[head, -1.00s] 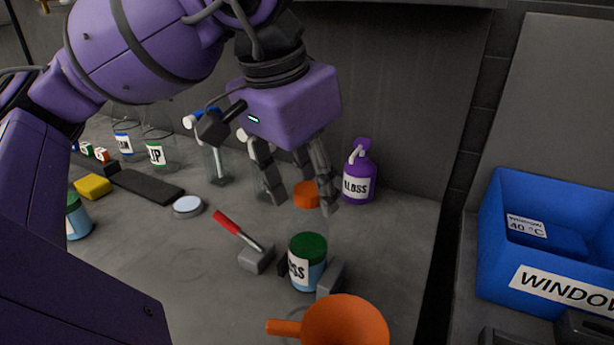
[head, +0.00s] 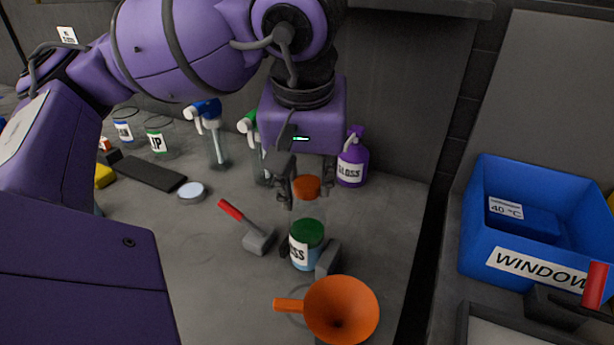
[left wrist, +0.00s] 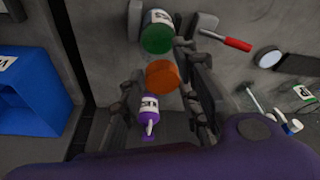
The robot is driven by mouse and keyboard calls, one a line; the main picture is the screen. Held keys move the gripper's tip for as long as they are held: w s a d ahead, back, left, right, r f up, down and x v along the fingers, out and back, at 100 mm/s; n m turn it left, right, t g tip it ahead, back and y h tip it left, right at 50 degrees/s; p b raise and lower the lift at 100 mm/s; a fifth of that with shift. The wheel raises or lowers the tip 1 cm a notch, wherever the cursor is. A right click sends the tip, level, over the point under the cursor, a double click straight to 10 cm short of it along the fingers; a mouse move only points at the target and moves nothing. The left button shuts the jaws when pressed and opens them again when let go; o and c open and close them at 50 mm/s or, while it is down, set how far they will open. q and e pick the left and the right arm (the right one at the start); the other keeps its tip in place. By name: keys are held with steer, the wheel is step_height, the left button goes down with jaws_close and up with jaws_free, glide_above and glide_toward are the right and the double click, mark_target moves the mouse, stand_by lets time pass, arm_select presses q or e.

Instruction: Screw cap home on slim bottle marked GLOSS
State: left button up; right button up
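A slim clear bottle (head: 309,213) stands upright in the head view. Its label ends in "SS", and its lower part looks green above blue. An orange cap (head: 306,187) is at its top; whether it is seated cannot be told. In the left wrist view the orange cap (left wrist: 162,75) lies between the fingers, with the green part (left wrist: 158,39) beyond it. My left gripper (head: 307,188) points down with a finger on each side of the cap. It looks open, with small gaps beside the cap. My right gripper is not in view.
Grey blocks (head: 328,258) flank the bottle's base, and a red-handled tool (head: 231,210) lies left. An orange funnel (head: 352,306) is in front. A purple bottle marked GLOSS (head: 352,170) stands behind. A blue bin (head: 480,228) is at right. Spray bottles stand at back left.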

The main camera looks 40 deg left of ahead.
arm_select(q)
jaws_close()
steer(key=shift+f+m+b, duration=0.2)
steer(key=shift+m+b, duration=0.45)
steer(key=shift+m, duration=0.15)
steer(key=m+h+b, duration=0.1)
steer(key=m+b, duration=0.1)
steer(key=shift+a+f+m, duration=0.1)
steer(key=shift+m, duration=0.2)
steer(key=m+h+b, duration=0.1)
steer(key=m+b, duration=0.2)
steer(key=m, duration=0.1)
steer(key=shift+m+h+b, duration=0.4)
steer(key=shift+m+b, duration=0.05)
steer(key=shift+m, duration=0.25)
steer(key=m, duration=0.3)
steer(key=shift+r+m+h+b, duration=0.2)
steer(key=shift+m+h+b, duration=0.15)
steer(key=shift+m+h, duration=0.05)
steer(key=shift+o, duration=1.5)
jaws_free()
steer(key=o, duration=0.3)
steer(key=shift+d+r, duration=0.1)
steer(key=shift+d, duration=0.2)
steer(key=shift+o, duration=0.2)
steer(key=shift+a, duration=0.15)
